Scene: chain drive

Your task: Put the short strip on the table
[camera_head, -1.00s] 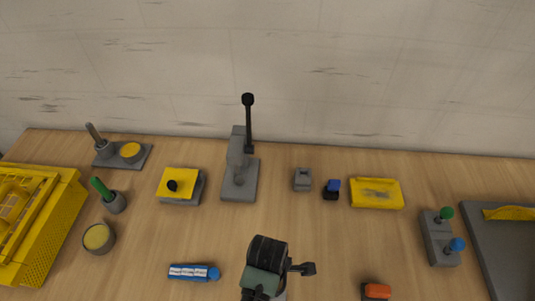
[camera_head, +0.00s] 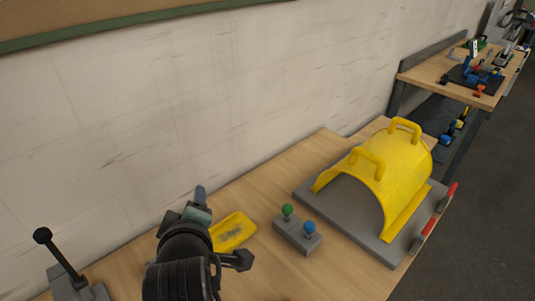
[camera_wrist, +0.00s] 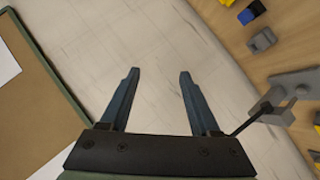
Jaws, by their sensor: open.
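My gripper (camera_wrist: 159,74) is open and empty in the wrist view, with its two blue-grey fingers spread in front of the pale wall. In the head view my gripper (camera_head: 200,193) is raised above the bench, close to the yellow tray. I cannot make out a short strip in either view. The wooden table top (camera_head: 345,275) shows bare along its front, and part of it is hidden behind my arm.
A yellow cover (camera_head: 395,170) stands on a grey plate (camera_head: 377,247) to the right. A grey block with green and blue knobs (camera_head: 297,234), a yellow tray (camera_head: 233,232) and a black-knobbed lever (camera_head: 60,258) stand nearby. Another bench (camera_head: 440,73) is farther right.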

